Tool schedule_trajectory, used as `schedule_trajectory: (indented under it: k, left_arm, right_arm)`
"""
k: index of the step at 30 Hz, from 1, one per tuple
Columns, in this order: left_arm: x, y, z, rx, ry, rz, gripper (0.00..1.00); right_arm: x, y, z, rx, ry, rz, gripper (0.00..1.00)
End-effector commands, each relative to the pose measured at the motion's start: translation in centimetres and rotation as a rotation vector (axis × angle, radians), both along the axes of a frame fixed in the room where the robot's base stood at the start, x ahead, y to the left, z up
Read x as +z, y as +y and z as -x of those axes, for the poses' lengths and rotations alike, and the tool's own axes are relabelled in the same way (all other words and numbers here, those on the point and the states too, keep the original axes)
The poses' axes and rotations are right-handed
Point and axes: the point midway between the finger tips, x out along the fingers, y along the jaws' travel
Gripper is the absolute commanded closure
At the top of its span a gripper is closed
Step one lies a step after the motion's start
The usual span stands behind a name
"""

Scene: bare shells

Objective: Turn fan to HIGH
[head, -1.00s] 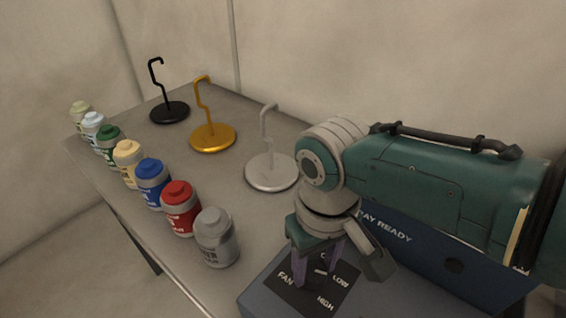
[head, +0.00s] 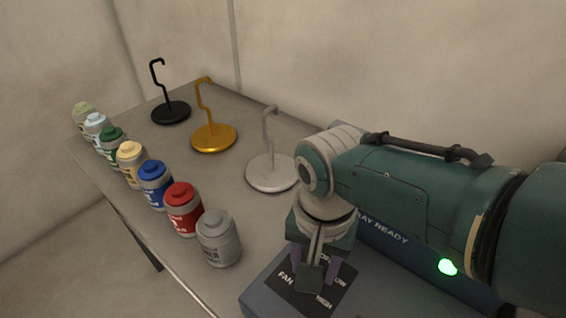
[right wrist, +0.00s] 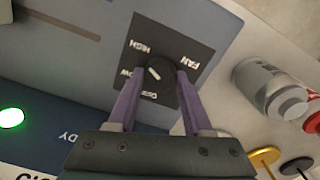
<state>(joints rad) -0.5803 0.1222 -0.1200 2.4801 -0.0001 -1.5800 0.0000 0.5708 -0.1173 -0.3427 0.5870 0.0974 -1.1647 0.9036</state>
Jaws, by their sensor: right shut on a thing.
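The fan control is a dark square panel (head: 300,297) with FAN, LOW and HIGH lettering, on top of a blue-grey box at the lower middle of the head view. In the right wrist view the panel (right wrist: 185,42) shows HIGH, LOW and OFF around a round black knob (right wrist: 159,74) with a short white mark. I cannot tell for certain which label the mark points to. My right gripper (head: 314,278) points down over the panel, and its purple fingers (right wrist: 156,82) are shut on the knob. In the head view the gripper hides the knob. My left gripper is not in view.
A grey can (head: 218,240) and a red can (head: 183,210) head a row of several cans. White (head: 270,175), gold (head: 213,138) and black (head: 170,112) hook stands are behind.

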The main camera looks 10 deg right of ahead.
Motion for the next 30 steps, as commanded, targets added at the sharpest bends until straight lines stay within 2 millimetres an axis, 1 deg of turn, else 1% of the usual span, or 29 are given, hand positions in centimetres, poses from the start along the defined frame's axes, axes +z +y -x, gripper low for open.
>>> schedule_trajectory:
  k: [7,21,22,29,30]
  left_arm:
    - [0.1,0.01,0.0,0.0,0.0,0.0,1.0]
    - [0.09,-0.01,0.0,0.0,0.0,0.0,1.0]
    - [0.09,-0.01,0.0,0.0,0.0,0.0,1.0]
    - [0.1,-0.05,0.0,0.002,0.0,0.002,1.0]
    - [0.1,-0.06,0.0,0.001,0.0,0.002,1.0]
  right_arm:
    - [0.08,0.04,-0.07,-0.062,-0.001,-0.002,1.0]
    - [0.06,0.0,-0.09,-0.073,-0.001,0.0,1.0]
    - [0.06,0.0,-0.09,-0.073,-0.001,0.0,0.46]
    - [0.04,-0.02,-0.06,-0.071,-0.001,0.0,0.2]
    - [0.03,-0.02,-0.05,-0.071,-0.001,0.0,0.19]
